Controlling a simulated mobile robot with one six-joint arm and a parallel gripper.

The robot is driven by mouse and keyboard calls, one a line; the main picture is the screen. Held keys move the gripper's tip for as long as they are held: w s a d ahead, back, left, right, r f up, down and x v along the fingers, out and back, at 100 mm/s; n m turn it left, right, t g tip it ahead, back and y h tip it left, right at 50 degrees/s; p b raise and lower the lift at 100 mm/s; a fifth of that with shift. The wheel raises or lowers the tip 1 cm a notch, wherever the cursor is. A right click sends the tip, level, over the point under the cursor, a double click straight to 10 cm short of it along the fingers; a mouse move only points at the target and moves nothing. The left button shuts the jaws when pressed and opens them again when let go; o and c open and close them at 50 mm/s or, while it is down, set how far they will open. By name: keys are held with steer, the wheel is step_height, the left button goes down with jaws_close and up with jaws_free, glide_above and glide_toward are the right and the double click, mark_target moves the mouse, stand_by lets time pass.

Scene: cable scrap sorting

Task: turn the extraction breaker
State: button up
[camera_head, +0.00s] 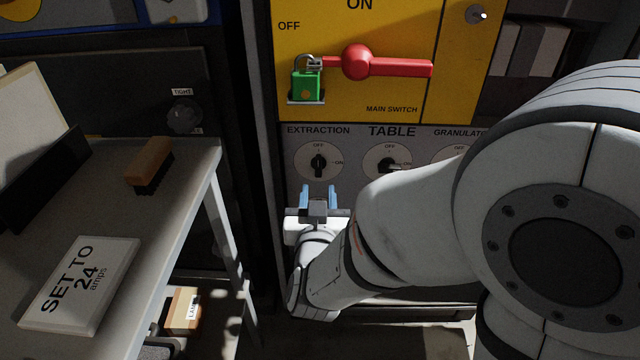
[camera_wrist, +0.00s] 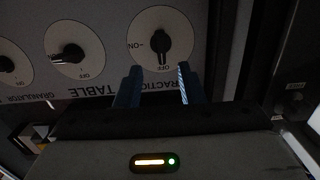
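The extraction breaker (camera_head: 318,163) is a black rotary knob on a round pale dial, on the grey panel below the yellow main switch plate. Its handle stands vertical, in line with the OFF mark at the top; ON is at the right. In the wrist view, which is upside down, the extraction breaker (camera_wrist: 156,42) has its white pointer mark at OFF. My gripper (camera_head: 318,194) is open and empty, just below the dial. In the wrist view my gripper (camera_wrist: 157,84) has its two blue fingers apart, short of the knob, with nothing between them.
The table breaker (camera_head: 388,160) beside it lies horizontal towards the right. The granulator breaker is partly hidden by my arm. Above, the red main switch handle (camera_head: 400,67) is horizontal, with a green padlock (camera_head: 306,84). A grey bench (camera_head: 190,185) stands at the left.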

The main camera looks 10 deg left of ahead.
mark_target(317, 170)
steer(key=b+x, duration=0.2)
steer(key=x, duration=0.5)
steer(key=shift+w+a+f, duration=0.15)
steer(key=shift+w, duration=0.2)
jaws_close()
steer(key=shift+a, duration=0.1)
